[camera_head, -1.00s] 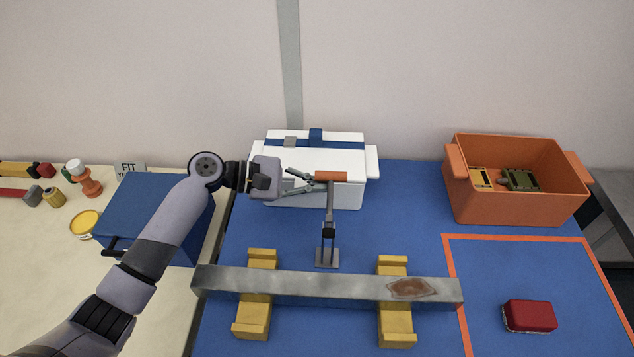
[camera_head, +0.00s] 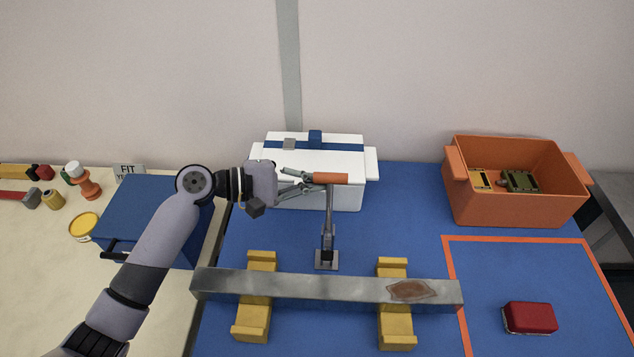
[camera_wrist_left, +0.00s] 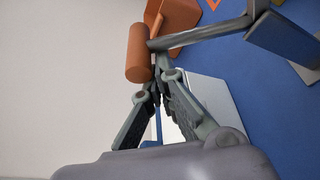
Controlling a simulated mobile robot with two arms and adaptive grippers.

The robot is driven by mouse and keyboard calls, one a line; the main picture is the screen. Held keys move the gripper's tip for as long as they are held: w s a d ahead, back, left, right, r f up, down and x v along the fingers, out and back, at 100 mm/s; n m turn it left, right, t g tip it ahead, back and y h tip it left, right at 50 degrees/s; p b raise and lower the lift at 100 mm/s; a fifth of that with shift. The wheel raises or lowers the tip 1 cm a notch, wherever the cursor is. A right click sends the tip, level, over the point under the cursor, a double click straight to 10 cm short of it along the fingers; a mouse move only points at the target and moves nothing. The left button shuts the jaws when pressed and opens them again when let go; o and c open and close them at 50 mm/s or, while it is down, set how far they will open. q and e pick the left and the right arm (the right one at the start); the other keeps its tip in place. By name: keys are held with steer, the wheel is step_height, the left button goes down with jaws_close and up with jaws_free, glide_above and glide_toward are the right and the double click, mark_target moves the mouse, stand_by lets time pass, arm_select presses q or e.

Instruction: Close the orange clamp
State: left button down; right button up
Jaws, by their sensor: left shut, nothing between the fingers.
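The clamp has an orange handle (camera_head: 331,179) lying horizontal on top of an upright grey lever (camera_head: 328,215). Its dark joint and grey base plate (camera_head: 327,260) stand on the blue mat just behind the metal bar. My left gripper (camera_head: 313,182) is shut and empty, with its fingertips at the left end of the handle. In the left wrist view the shut fingertips (camera_wrist_left: 154,88) are close against the orange handle (camera_wrist_left: 140,52); I cannot tell whether they touch. My right gripper is not in view.
A rusted metal bar (camera_head: 345,289) lies across two yellow supports (camera_head: 397,325). A white box (camera_head: 340,195) stands behind the clamp. An orange bin (camera_head: 515,205) and a red block (camera_head: 530,317) are at right, a blue box (camera_head: 150,205) at left.

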arm_select(q)
steer(key=shift+s+r+m+t+b, duration=0.35)
steer(key=shift+s+m+b, duration=0.3)
steer(key=shift+m, duration=0.15)
steer(key=shift+s+r+m+t+h+b, duration=0.15)
steer(key=shift+s+r+m+h+b, duration=0.25)
steer(key=shift+s+m+b, duration=0.5)
steer(key=shift+s+r+m+t+h+b, duration=0.2)
steer(key=shift+s+r+m+b, duration=0.25)
steer(key=shift+s+m+b, duration=0.4)
steer(key=shift+s+r+m+t+h+b, duration=0.1)
steer(key=shift+s+r+m+h+b, duration=0.35)
steer(key=shift+s+m+b, duration=0.45)
steer(key=shift+s, duration=0.1)
